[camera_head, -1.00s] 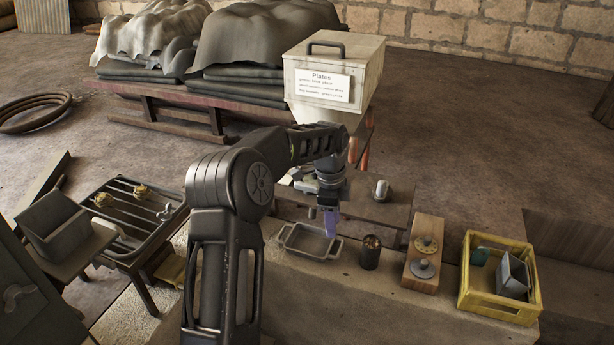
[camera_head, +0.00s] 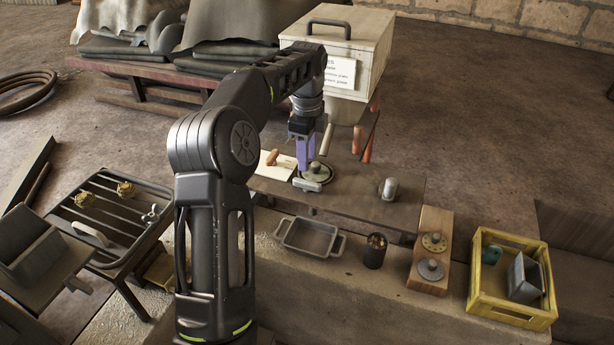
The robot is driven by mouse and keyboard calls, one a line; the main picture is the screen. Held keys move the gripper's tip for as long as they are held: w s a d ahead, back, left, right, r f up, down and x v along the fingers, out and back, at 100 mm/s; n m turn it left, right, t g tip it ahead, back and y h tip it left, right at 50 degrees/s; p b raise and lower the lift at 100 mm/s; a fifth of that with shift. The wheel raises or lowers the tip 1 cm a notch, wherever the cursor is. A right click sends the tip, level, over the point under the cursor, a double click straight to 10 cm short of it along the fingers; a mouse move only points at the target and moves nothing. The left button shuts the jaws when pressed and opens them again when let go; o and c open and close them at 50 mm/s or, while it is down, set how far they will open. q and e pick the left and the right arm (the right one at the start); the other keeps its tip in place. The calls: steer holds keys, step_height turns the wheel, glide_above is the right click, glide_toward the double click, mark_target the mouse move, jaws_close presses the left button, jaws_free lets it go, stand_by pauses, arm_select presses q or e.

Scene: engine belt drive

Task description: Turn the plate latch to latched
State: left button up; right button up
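My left gripper (camera_head: 306,165), with purple fingers, points down over the dark low table. Its tips are at a round plate (camera_head: 325,171) with a grey bar-shaped handle (camera_head: 312,181), which may be the plate latch. I cannot tell whether the fingers touch the handle or whether they are open or shut. A second grey upright handle (camera_head: 389,188) stands on a round base at the table's right. The latch's state cannot be read. My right gripper is not in view.
A pale box labelled Plates (camera_head: 362,55) stands behind my gripper. In front are a grey tray (camera_head: 310,237), a dark cup (camera_head: 375,251), a wooden block with two dials (camera_head: 431,221) and a yellow crate (camera_head: 512,313). A slatted rack (camera_head: 100,216) stands left.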

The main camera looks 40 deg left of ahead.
mark_target(307, 182)
arm_select(q)
step_height(307, 182, down, 3)
steer(key=shift+b, duration=1.1)
steer(key=shift+f, duration=0.25)
steer(key=shift+f+p, duration=0.65)
steer(key=shift+f, duration=1.55)
steer(key=shift+c, duration=0.4)
jaws_close()
